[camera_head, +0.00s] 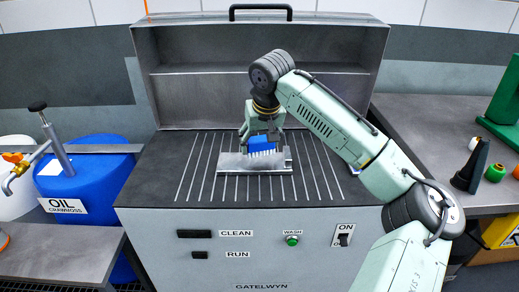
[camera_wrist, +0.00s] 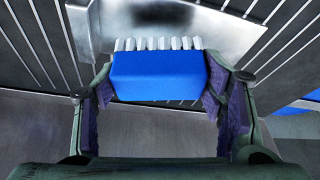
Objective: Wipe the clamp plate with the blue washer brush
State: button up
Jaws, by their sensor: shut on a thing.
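My gripper (camera_head: 262,128) is shut on the blue washer brush (camera_head: 262,144), which has white bristles along its lower edge. In the wrist view the blue brush block (camera_wrist: 158,76) sits between the two finger pads, with the white bristles pointing away from me. The clamp plate (camera_head: 228,164), a flat metal plate, lies on the slatted deck of the washer. The brush is over the middle of the plate; I cannot tell whether the bristles touch it. The plate also shows in the wrist view (camera_wrist: 95,30), partly hidden behind the brush.
The washer cabinet (camera_head: 160,60) has its lid raised behind the deck. Its front panel has a green wash button (camera_head: 292,240) and an on switch (camera_head: 343,236). A blue oil drum (camera_head: 85,185) stands left. A bench (camera_head: 430,125) on the right holds a black cone-shaped thing (camera_head: 470,168) and small items.

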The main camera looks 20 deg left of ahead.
jog(key=shift+d+r, duration=0.1)
jog(key=shift+r, duration=2.3)
